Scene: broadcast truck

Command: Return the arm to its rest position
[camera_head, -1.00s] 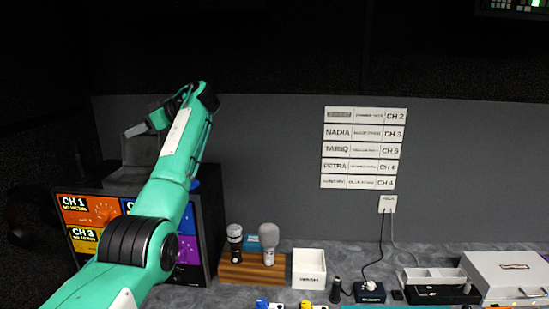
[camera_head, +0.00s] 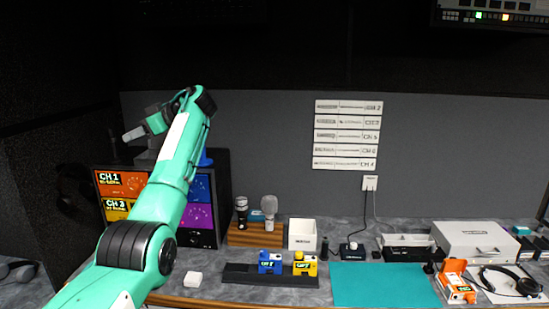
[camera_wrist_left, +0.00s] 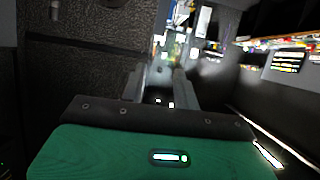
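My left arm, green with black joints, rises from the lower left in the head view. Its raised gripper (camera_head: 134,133) is in front of the dark wall, above the colored monitor. In the left wrist view the two fingers (camera_wrist_left: 160,88) stand apart with nothing between them. The right gripper is in neither view.
The monitor (camera_head: 200,216) stands behind my arm. On the desk are a wooden microphone stand (camera_head: 250,238), a white box (camera_head: 302,234), a black rail (camera_head: 240,275) with blue and yellow packs, a teal mat (camera_head: 385,285), a white case (camera_head: 474,240) and headphones (camera_head: 528,286).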

